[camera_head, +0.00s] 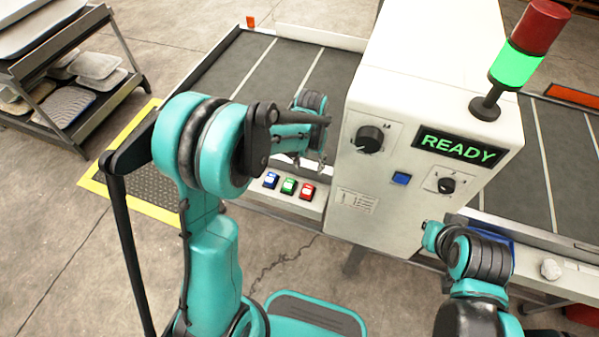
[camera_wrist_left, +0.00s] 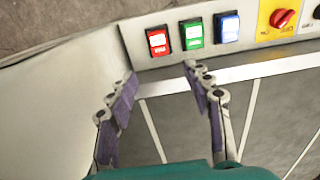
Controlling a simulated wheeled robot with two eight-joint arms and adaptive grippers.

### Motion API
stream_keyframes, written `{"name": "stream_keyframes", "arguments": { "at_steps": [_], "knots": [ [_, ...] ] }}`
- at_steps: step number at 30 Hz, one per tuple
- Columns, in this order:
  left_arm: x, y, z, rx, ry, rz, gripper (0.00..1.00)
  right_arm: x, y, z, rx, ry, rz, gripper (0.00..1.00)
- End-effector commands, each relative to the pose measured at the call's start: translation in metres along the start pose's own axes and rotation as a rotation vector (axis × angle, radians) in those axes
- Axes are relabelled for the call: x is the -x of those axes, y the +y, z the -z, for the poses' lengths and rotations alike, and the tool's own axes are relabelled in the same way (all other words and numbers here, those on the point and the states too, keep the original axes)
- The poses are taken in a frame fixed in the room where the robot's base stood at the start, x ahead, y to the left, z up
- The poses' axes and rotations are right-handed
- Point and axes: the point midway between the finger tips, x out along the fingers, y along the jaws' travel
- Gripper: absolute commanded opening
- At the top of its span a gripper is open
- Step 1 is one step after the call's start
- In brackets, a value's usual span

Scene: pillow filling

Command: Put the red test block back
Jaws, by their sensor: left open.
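A red block-like piece with a white face (camera_head: 307,191) sits at the right end of a row on the pale front ledge, beside a green piece (camera_head: 288,186) and a blue piece (camera_head: 270,180). In the left wrist view the red piece (camera_wrist_left: 158,42) is leftmost, then green (camera_wrist_left: 193,33) and blue (camera_wrist_left: 228,27). I cannot tell whether these are loose blocks or fixed buttons. My left gripper (camera_head: 308,160) is above the belt behind the ledge. Its parted fingers (camera_wrist_left: 160,73) are empty and apart from the red piece.
The white cabinet (camera_head: 400,180) with a READY display stands close right of my left gripper. A signal lamp (camera_head: 515,62) is lit green. The dark belt (camera_head: 320,75) around the left gripper is clear. A red knob on yellow (camera_wrist_left: 283,18) is beside the row.

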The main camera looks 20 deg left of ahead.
Motion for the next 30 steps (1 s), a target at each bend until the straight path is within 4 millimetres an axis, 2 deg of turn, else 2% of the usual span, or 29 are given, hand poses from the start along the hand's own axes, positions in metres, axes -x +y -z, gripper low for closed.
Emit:
{"name": "stream_keyframes", "arguments": {
  "at_steps": [5, 9, 15, 22, 25, 30],
  "knots": [
    [0.05, -0.005, -0.026, 0.006, 0.099, -0.001, 0.51, 0.0, 0.0, 0.0, 0.0, 0.0, 0.0, 0.0],
    [0.092, -0.009, -0.057, 0.013, 0.213, -0.001, 0.51, 0.0, 0.0, 0.0, 0.0, 0.0, 0.0, 0.0],
    [0.13, -0.015, -0.107, 0.022, 0.376, 0.003, 0.51, 0.0, 0.0, 0.0, 0.0, 0.0, 0.0, 0.0],
    [0.142, -0.019, -0.155, 0.028, 0.534, 0.008, 0.51, 0.0, 0.0, 0.0, 0.0, 0.0, 0.0, 0.0],
    [0.142, -0.02, -0.165, 0.03, 0.575, 0.01, 0.51, 0.0, 0.0, 0.0, 0.0, 0.0, 0.0, 0.0],
    [0.141, -0.02, -0.171, 0.032, 0.604, 0.012, 0.51, 0.0, 0.0, 0.0, 0.0, 0.0, 0.0, 0.0]
  ]
}}
